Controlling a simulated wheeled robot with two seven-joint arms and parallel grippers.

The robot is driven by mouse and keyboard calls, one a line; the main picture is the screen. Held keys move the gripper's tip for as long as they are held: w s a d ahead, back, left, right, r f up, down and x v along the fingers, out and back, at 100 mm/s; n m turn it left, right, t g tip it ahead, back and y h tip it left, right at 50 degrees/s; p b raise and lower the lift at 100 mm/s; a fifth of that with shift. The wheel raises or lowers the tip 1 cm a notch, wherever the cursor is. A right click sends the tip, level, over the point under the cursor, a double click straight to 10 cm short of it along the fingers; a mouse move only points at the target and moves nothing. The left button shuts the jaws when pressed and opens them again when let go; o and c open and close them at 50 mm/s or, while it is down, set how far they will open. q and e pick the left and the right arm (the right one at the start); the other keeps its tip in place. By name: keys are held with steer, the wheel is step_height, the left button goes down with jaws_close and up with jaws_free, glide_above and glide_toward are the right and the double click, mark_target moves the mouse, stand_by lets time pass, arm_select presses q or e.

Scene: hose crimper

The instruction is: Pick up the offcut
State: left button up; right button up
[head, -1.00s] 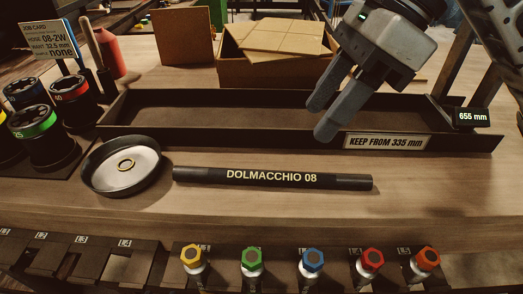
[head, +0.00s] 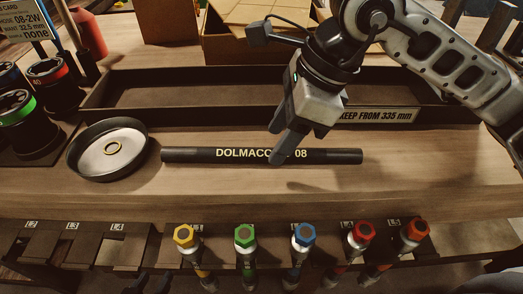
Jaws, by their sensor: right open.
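A long dark tray (head: 95,104) with a "KEEP FROM 335 mm" label lies behind the hose. A round dish (head: 78,165) holding a brass ring is at left. Coloured dies (head: 27,117) stand far left. Several colour-capped fittings (head: 244,236) line the front edge.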

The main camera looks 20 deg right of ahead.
mark_target(269, 150)
steer(key=shift+x, duration=1.6)
steer(key=shift+w, duration=0.15)
jaws_close()
steer(key=shift+r, duration=0.1)
